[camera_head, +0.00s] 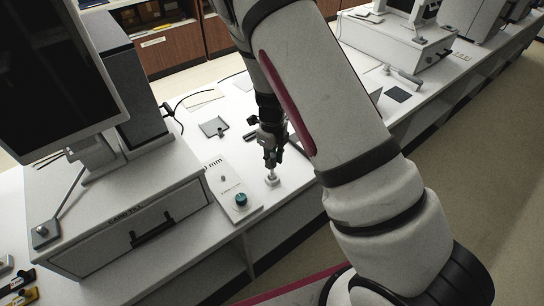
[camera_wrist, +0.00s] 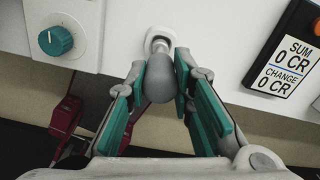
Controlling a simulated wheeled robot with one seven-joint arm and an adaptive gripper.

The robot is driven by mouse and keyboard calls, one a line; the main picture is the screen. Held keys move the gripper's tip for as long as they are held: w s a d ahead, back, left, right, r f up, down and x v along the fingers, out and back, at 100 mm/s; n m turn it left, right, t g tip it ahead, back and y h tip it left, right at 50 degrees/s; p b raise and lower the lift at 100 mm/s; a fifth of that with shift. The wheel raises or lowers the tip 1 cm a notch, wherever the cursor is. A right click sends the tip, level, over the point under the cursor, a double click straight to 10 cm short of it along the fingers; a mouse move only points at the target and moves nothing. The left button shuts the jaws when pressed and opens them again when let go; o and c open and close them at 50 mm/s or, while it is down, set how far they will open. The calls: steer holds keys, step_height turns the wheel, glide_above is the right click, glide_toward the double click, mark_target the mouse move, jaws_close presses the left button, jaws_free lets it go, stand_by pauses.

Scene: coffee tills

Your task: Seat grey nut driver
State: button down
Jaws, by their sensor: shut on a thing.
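The grey nut driver (camera_wrist: 159,82) shows its rounded handle between the two teal finger pads in the wrist view. My gripper (camera_wrist: 161,86) is shut on this handle. A pale round fitting (camera_wrist: 159,38) with a ring-shaped rim lies on the white counter just beyond the handle. The driver's tip points toward this fitting, but the handle hides part of it, and I cannot tell how deep the tip sits. In the head view my gripper (camera_head: 271,158) points down, right above the small pale fitting (camera_head: 272,180) near the counter's front edge.
A white panel (camera_head: 227,186) with a teal knob (camera_head: 241,199) stands left of my gripper; the knob (camera_wrist: 56,41) also shows in the wrist view. A card till (camera_head: 125,232) with a monitor is at left. A sum and change display (camera_wrist: 286,66) is right in the wrist view.

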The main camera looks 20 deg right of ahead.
steer(key=shift+f+b, duration=0.3)
steer(key=shift+f, duration=0.6)
steer(key=c, duration=1.3)
jaws_free()
step_height(320, 180, up, 12)
